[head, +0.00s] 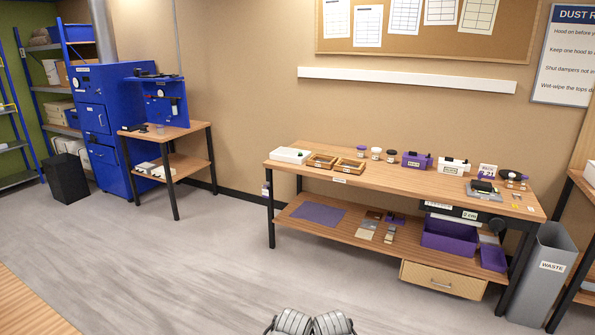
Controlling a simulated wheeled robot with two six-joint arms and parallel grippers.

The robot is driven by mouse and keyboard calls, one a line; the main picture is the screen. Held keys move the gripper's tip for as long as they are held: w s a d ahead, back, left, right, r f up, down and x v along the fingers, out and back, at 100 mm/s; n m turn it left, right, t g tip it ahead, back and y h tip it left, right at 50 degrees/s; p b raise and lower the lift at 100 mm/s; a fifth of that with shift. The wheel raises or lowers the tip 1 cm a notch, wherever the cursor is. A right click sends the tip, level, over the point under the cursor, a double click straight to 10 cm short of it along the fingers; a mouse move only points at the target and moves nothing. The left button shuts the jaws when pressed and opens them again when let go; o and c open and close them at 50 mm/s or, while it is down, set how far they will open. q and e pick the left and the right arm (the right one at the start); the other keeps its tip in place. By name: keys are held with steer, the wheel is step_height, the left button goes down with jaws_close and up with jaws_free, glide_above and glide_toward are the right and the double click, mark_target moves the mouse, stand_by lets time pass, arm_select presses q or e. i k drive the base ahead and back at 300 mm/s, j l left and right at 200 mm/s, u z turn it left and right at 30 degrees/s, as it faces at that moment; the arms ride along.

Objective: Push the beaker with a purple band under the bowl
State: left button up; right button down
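I cannot make out a beaker with a purple band or a bowl for certain. Small jars stand along the back of the long wooden bench (400,178): one with a purple lid (361,150), one with a dark lid (376,153) and another (391,155). A small greyish cup-like thing (160,129) is on the small wooden table (185,131) at the left, too small to identify. Two grey ribbed parts of my own body show at the bottom edge. No gripper fingers show.
Open grey floor (170,260) lies before the bench. A grey waste bin (541,275) stands at its right end. A purple bin (449,237) is on its lower shelf. A blue cabinet (95,120) and a black bin (67,178) stand left.

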mark_target(161, 129)
steer(key=i+l+z, duration=0.25)
steer(key=i, duration=0.25)
steer(key=i+z, duration=0.3)
steer(key=i, duration=0.15)
steer(key=i+u, duration=0.75)
steer(key=i+l+u, duration=0.2)
steer(key=i+u, duration=0.2)
steer(key=i+j+u, duration=0.15)
steer(key=i+u, duration=0.55)
steer(key=i, duration=0.15)
steer(key=i+l+u, duration=0.1)
steer(key=i+u, duration=0.2)
steer(key=i, duration=1.3)
steer(key=i+z, duration=0.15)
steer(key=i, duration=2.4)
steer(key=i+l, duration=0.1)
steer(key=i, duration=0.55)
steer(key=i+u, duration=0.15)
steer(key=i, duration=0.45)
steer(key=l, duration=0.05)
